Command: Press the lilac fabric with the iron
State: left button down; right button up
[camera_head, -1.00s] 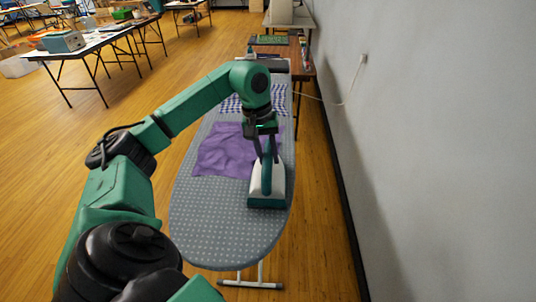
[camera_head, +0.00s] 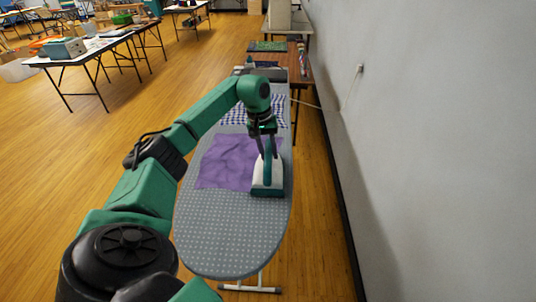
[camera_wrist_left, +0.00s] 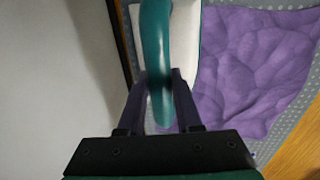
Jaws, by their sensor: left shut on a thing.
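The iron (camera_head: 268,180), white and teal, is at the right side of the ironing board (camera_head: 232,235). My left gripper (camera_head: 263,150) is shut on its handle; in the left wrist view the fingers (camera_wrist_left: 160,95) close on both sides of the teal handle (camera_wrist_left: 156,40). The lilac fabric (camera_head: 224,160) lies flat but creased on the board, left of the iron, whose body overlaps its right edge in the head view. In the left wrist view the creased fabric (camera_wrist_left: 255,60) is right of the iron. I cannot tell whether the iron's sole touches the board. My right gripper is out of view.
A blue-and-white checked cloth (camera_head: 240,108) lies on the board beyond the lilac fabric. A grey wall (camera_head: 430,150) runs close along the right. A brown table (camera_head: 290,62) stands past the board's far end. Open wooden floor is on the left.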

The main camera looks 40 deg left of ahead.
pick_arm(q)
jog(key=shift+w+a, duration=0.6)
jog(key=shift+w, duration=0.2)
jog(key=shift+w+a, duration=0.55)
jog(key=shift+w, duration=0.3)
jog(key=shift+w+a, duration=0.6)
jog(key=shift+w, duration=0.2)
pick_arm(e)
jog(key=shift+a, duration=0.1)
